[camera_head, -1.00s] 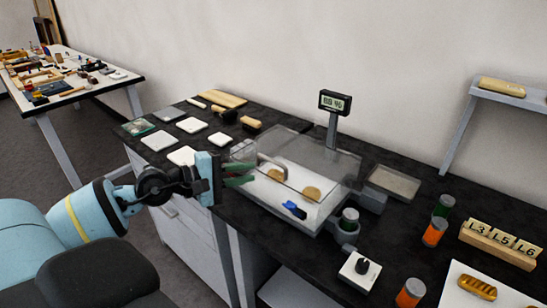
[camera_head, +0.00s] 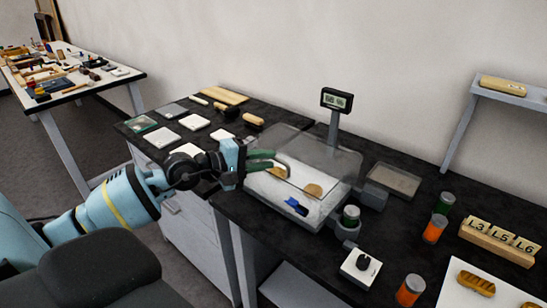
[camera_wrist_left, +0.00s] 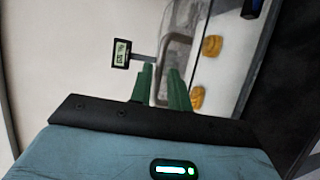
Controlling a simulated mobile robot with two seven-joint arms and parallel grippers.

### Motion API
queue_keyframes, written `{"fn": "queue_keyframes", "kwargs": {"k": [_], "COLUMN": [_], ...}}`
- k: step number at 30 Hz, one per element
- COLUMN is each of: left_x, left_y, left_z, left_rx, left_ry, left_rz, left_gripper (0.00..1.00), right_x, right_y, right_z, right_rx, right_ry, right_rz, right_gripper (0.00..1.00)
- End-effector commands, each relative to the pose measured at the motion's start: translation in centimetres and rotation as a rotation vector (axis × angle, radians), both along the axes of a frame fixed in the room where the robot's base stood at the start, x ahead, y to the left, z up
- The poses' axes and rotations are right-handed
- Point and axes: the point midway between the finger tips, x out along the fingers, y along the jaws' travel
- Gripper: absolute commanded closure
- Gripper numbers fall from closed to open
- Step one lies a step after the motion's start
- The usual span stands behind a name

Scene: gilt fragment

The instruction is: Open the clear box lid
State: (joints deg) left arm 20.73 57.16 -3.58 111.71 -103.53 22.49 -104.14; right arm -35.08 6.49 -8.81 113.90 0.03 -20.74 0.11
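The clear box (camera_head: 313,207) stands on the dark worktop, with two tan pieces (camera_head: 283,171) and a blue item (camera_head: 296,206) showing inside. Contact cannot be told. My right gripper is not in view.
A display (camera_head: 337,100) on a post stands behind the box. A grey tray (camera_head: 395,180), a knob unit (camera_head: 361,268) and orange-and-green jars (camera_head: 435,228) are to the right. White tiles (camera_head: 194,122) lie to the left. A wooden label block (camera_head: 500,244) is at far right.

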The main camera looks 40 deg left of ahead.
Motion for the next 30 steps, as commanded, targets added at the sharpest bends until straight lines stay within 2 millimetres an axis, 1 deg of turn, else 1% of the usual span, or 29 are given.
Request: {"fn": "queue_keyframes", "kwargs": {"k": [1,3,9,20,21,24,25,30], "left_x": [0.5,1.2,2.4,2.7,2.7,2.7,2.7,2.6], "left_y": [-0.4,-0.6,-1.3,-1.4,-1.4,-1.4,-1.4,-1.4], "left_z": [0.3,0.1,-0.4,-0.6,-0.6,-0.6,-0.6,-0.6], "left_rx": [-0.002,-0.002,0.000,0.001,0.001,0.001,0.001,0.001], "left_ry": [-0.006,-0.005,-0.002,0.000,0.000,0.000,0.000,0.000], "left_rz": [-0.002,0.001,0.000,-0.001,-0.001,-0.001,-0.001,-0.001], "left_gripper": [0.82,0.82,0.82,0.82,0.84,0.97,1.00,1.00], "right_x": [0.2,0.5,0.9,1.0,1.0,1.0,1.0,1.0], "right_y": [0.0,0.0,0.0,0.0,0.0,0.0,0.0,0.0], "right_z": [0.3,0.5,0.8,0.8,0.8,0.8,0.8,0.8], "right_rx": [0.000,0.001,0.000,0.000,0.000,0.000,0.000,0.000], "right_ry": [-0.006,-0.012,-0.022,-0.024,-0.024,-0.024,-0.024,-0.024], "right_rz": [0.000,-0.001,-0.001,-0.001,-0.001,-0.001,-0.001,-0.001], "right_gripper": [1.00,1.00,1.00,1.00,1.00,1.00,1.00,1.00]}}
